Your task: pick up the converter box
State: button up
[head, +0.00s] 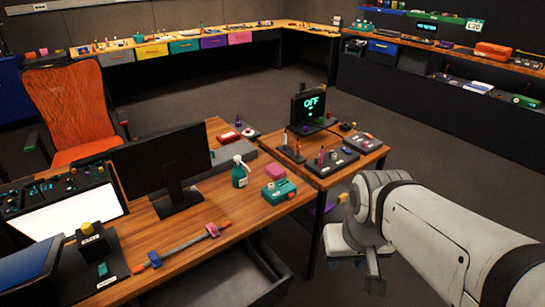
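No object is clearly readable as the converter box. One possible match is a small teal box (280,191) with a label, near the right end of the front wooden desk. A red box (229,137) lies farther back on that desk; I cannot tell whether either one is the converter box. My white arm comes in from the lower right. Its end, with my gripper (374,272), points down in front of the small side table, apart from the desk objects. The fingers are too unclear to show whether they are open or shut.
The side table (318,178) holds an "OFF" screen (309,107) and panels. An orange chair (67,110) stands behind. Dark floor is open beyond.

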aim_at(276, 192)
jog(key=i, duration=0.95)
jog(key=u, duration=0.05)
